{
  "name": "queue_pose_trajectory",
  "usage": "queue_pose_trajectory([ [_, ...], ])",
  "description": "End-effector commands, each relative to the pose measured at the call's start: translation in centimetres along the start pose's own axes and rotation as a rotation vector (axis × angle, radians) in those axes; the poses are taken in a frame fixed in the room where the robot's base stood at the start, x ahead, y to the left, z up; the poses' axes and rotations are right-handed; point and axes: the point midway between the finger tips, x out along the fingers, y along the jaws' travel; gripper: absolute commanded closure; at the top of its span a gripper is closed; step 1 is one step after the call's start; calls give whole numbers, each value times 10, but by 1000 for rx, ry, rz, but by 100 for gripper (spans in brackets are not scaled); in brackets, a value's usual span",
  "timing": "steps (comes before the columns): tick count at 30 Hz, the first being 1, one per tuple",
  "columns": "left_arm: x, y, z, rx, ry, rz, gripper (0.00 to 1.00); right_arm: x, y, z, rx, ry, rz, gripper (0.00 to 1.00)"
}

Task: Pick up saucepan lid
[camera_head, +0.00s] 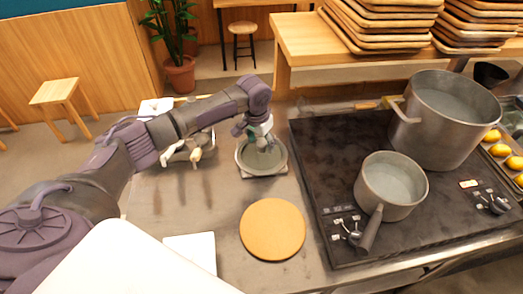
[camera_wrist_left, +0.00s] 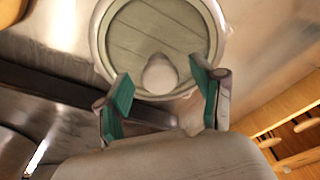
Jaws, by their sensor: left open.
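The saucepan lid (camera_head: 246,157) is a grey round disc with a raised rim, lying on the counter left of the stove in the head view. In the left wrist view the lid (camera_wrist_left: 150,28) fills the top middle, and its pale round knob (camera_wrist_left: 160,74) stands up from it. My left gripper (camera_head: 262,139) is over the lid and hides part of it. In the wrist view the left gripper (camera_wrist_left: 161,80) is open, with one green-padded finger on each side of the knob; contact cannot be told. My right gripper is not in view.
A round wooden board (camera_head: 272,228) lies in front of the lid. The black stove (camera_head: 315,165) holds a saucepan (camera_head: 392,185) and a large pot (camera_head: 440,130). Stacked wooden trays (camera_head: 385,25) stand behind. A white-handled item (camera_head: 196,155) is left of the lid.

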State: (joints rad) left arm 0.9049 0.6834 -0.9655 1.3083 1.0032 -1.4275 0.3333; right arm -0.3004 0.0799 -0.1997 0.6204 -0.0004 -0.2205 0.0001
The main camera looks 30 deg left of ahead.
Motion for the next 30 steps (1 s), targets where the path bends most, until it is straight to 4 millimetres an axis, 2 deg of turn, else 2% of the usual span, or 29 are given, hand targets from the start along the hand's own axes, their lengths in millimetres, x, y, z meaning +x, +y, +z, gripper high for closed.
queue_pose_trajectory([
  [4,11,0,0,0,0,0,33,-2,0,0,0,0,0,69],
  [10,12,0,0,0,0,0,33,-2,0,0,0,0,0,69],
  [11,12,0,0,0,0,0,36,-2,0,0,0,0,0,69],
  [22,12,0,0,0,1,0,98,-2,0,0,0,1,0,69],
  [23,12,0,0,0,1,0,100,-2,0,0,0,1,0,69],
  [30,11,0,0,0,2,0,100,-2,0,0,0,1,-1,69],
])
